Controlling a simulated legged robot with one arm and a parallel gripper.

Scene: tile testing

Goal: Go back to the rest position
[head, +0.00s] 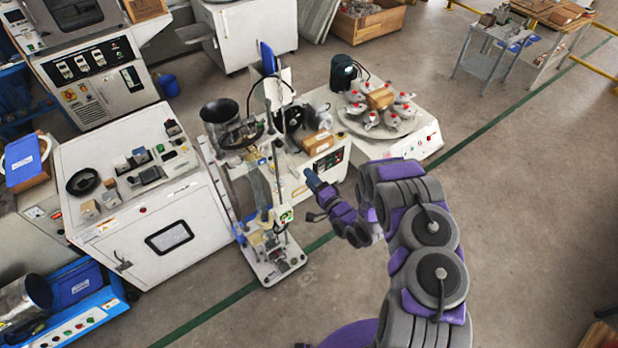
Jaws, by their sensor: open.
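My gripper (312,182) is at the end of my purple and grey arm, near the middle of the picture. It is small here, and I see nothing held in it. It appears in front of the white machine with the small display panel (329,160); I cannot tell how far apart they are. My arm curves up from the bottom right and bends back toward the left.
A tall stand with a metal hopper (222,112) is left of my gripper. A white cabinet (150,235) with small parts on top is farther left. A round turntable (390,128) with red-topped clamps is behind. Open floor (540,200) lies to the right.

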